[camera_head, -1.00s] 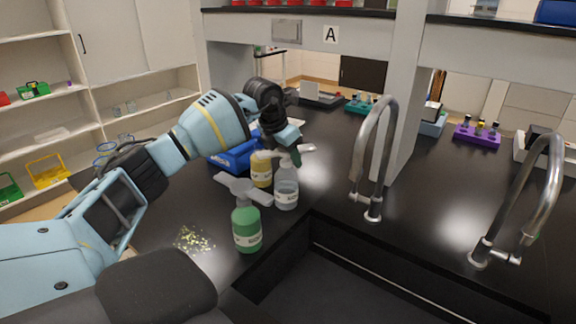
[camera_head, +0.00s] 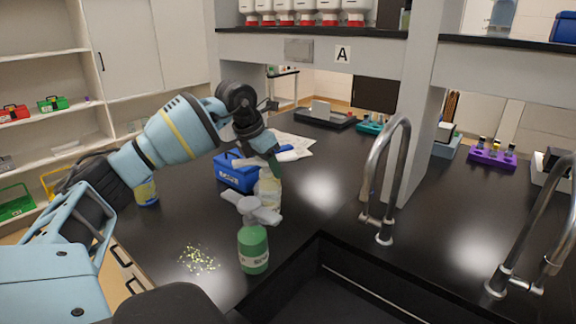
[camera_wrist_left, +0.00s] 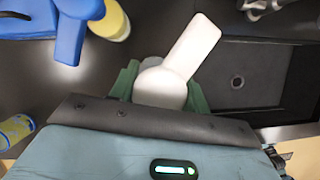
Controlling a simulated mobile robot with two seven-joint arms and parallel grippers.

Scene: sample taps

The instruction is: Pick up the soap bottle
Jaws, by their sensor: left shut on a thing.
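A clear pump bottle (camera_head: 269,190) is under my left gripper (camera_head: 272,160) in the head view. The gripper is shut on it near its top. In the left wrist view its white pump head (camera_wrist_left: 160,88) sits between the green fingers of the left gripper (camera_wrist_left: 160,90); the body below is mostly hidden. A green pump bottle (camera_head: 253,252) stands in front, near the sink edge, its grey pump overlapping the clear bottle's lower part. I cannot tell how high the clear bottle is above the counter. Label text is too small to read. My right gripper is out of view.
A blue bin (camera_head: 236,176) stands behind the held bottle. Crumbs (camera_head: 198,260) lie left of the green bottle. The sink and tap (camera_head: 384,180) are at the right.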

